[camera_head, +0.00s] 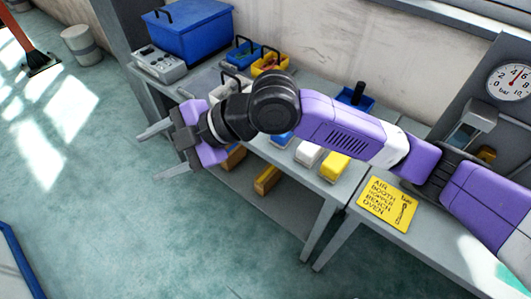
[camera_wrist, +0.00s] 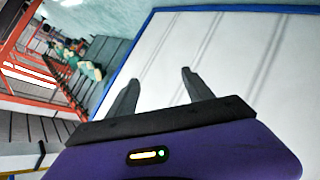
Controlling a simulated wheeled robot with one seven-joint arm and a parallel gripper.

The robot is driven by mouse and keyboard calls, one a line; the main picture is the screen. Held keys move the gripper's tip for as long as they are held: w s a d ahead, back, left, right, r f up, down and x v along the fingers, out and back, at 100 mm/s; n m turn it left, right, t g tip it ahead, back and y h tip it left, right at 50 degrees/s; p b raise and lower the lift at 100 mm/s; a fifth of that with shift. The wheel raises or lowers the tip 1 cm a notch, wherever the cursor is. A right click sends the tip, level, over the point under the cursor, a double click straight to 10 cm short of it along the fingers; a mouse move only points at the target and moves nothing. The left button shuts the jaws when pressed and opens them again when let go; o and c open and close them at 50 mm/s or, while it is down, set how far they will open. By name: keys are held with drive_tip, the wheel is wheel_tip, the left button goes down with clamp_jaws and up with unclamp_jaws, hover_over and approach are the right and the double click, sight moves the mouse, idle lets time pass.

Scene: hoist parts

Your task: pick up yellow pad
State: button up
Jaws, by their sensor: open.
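The yellow pad (camera_head: 335,167) lies on the workbench (camera_head: 322,188) near its front edge, just below my purple arm in the head view. A white pad (camera_head: 308,154) sits to its left, and a blue one (camera_head: 283,139) is partly hidden by my arm. My gripper (camera_head: 155,153) is out in front of the bench to the left, over the floor, well apart from the yellow pad. Its two fingers are spread with nothing between them. In the wrist view the open fingers (camera_wrist: 158,85) point at a white panel with a blue edge, and no yellow pad shows there.
A yellow sign (camera_head: 387,204) lies on the right bench. Blue and yellow bins (camera_head: 270,62), a grey box (camera_head: 160,64) and a blue case (camera_head: 188,30) stand at the back left. A pressure gauge (camera_head: 510,82) is at right. The floor at left is mostly clear.

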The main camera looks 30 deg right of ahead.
drive_tip(key=s+d+f+n+g+h, duration=0.1)
drive_tip(key=d+f+h, duration=0.25)
drive_tip(key=d, duration=0.45)
drive_tip(key=s+d+f+g+h, duration=0.1)
drive_tip(key=d+f+g+h, duration=0.1)
drive_tip(key=d+f, duration=0.45)
drive_tip(key=g+h, duration=0.3)
drive_tip(key=h, duration=0.2)
hover_over(337, 159)
drive_tip(key=a, duration=0.1)
drive_tip(key=shift+a+f+m, duration=0.15)
drive_tip(key=shift+f+m, duration=0.15)
drive_tip(key=shift+f, duration=0.65)
drive_tip(key=shift+s+d+f, duration=0.1)
drive_tip(key=shift+d+f, duration=0.1)
drive_tip(key=shift+f, duration=0.95)
drive_tip(key=f, duration=0.2)
drive_tip(key=d+f, duration=0.1)
drive_tip(key=f, duration=0.1)
drive_tip(key=shift+f, duration=0.6)
drive_tip(key=c, duration=1.2)
drive_tip(key=shift+o, duration=0.2)
